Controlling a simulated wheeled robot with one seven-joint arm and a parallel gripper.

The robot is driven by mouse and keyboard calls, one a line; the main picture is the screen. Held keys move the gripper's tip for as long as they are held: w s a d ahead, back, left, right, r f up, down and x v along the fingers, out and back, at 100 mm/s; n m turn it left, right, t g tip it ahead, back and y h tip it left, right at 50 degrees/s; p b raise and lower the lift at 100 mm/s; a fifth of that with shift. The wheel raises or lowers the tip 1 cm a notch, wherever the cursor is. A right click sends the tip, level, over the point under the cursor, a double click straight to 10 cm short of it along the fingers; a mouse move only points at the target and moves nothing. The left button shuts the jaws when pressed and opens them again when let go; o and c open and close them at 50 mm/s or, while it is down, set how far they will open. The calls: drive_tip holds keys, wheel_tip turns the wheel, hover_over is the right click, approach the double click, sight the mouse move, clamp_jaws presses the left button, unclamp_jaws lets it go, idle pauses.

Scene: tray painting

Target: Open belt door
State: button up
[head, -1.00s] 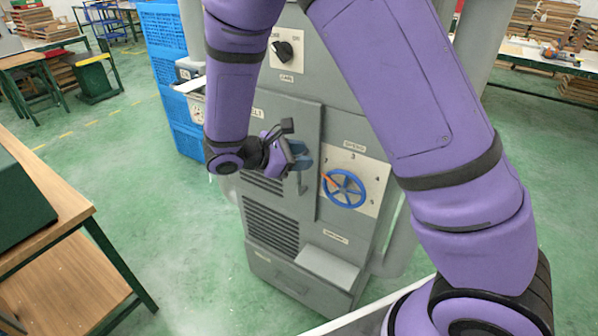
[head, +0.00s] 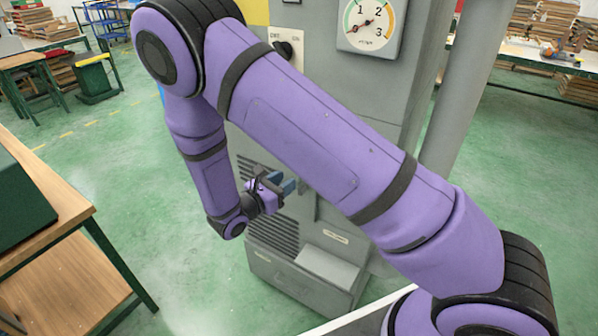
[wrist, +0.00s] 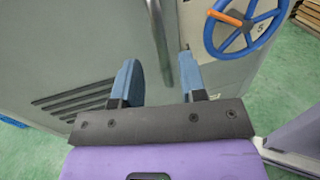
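The belt door is a grey panel (wrist: 85,40) with dark louvre slots, filling the left of the wrist view. In the head view, its lower louvred part (head: 268,236) shows beneath my arm; the rest is mostly hidden. A vertical metal bar handle (wrist: 158,38) stands near the door's right edge. My gripper (wrist: 160,72) faces the door with its two blue fingers apart. In the wrist view the handle lies between the fingers in the picture; I cannot tell whether they reach around it. My gripper (head: 288,186) also shows in the head view, in front of the machine. The door appears shut.
A dial gauge (head: 366,24) and a dark knob (head: 284,50) are higher on the machine. A wooden table (head: 60,230) stands at the left; green floor lies between.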

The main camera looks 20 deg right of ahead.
hover_over(299, 194)
drive_tip(key=shift+w+d, duration=0.1)
drive_tip(key=shift+w, duration=0.25)
clamp_jaws()
